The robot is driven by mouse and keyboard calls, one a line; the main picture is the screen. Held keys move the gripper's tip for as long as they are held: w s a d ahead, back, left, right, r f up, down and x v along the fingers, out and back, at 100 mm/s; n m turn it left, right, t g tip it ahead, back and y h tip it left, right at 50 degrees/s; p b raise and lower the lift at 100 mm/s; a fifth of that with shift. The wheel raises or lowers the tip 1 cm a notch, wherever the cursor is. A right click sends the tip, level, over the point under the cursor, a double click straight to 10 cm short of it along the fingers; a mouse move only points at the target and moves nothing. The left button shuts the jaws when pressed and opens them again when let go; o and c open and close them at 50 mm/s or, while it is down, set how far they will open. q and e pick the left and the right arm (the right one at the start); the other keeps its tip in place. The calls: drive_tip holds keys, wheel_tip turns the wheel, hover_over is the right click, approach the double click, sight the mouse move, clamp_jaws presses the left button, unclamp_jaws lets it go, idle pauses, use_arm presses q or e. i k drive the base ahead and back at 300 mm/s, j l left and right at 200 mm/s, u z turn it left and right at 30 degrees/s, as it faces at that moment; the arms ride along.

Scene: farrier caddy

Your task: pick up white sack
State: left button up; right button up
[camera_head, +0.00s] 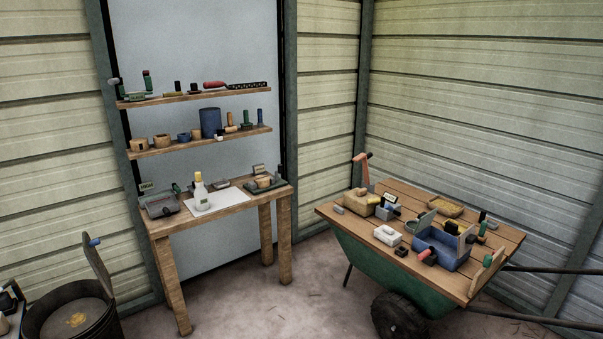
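A small white block-like item (387,236) lies on the plank top of the wheelbarrow, left of a blue caddy (441,248). It may be the white sack, but it is too small to tell for sure. No clearer white sack shows. Neither of my grippers is in view.
The green wheelbarrow (365,256) bears several tools and a tan box (358,203). A wooden table (234,216) with a white bottle (199,188) stands under two shelves. A dark open bin (58,324) is at lower left. Floor between table and wheelbarrow is clear.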

sight(386, 234)
drive_tip(key=i, duration=1.65)
drive_tip(key=j+u, duration=0.05)
drive_tip(key=j, duration=0.05)
